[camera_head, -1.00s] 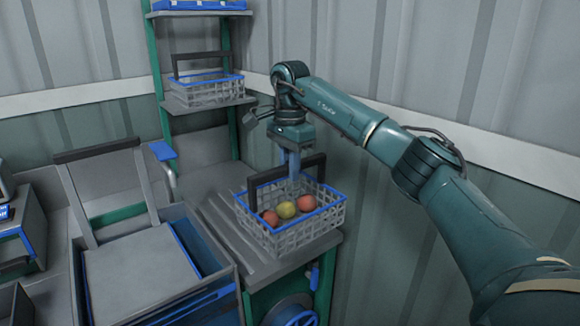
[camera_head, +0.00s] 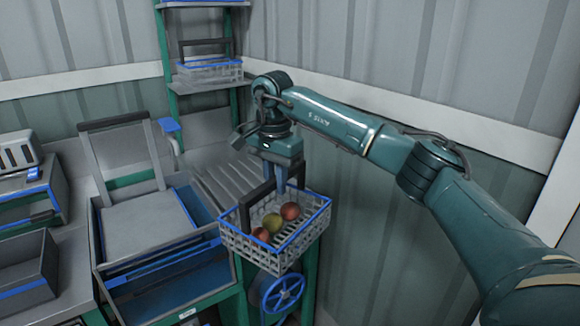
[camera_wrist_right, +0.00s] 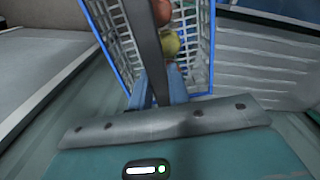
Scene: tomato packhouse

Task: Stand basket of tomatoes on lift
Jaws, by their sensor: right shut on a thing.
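The basket of tomatoes (camera_head: 262,257) is a grey wire basket with a blue rim and a dark handle. Red and yellowish-green tomatoes (camera_head: 272,222) lie in it. My right gripper (camera_head: 279,188) is shut on the basket's handle from above. The basket hangs nearly level, over the front end of a ribbed grey top (camera_head: 217,178). In the right wrist view, the dark handle runs between the fingers (camera_wrist_right: 158,95), with the blue rim (camera_wrist_right: 207,60) beyond. I cannot tell for certain which fixture is the lift. My left gripper is out of view.
The ribbed-top stand has a blue handwheel (camera_head: 283,291) below. To its left is a blue-grey bin (camera_head: 165,300) with a flat grey plate (camera_head: 155,234) and upright handle frame (camera_head: 92,160). Another basket (camera_head: 210,71) stands on the rear shelf. A wall is close on the right.

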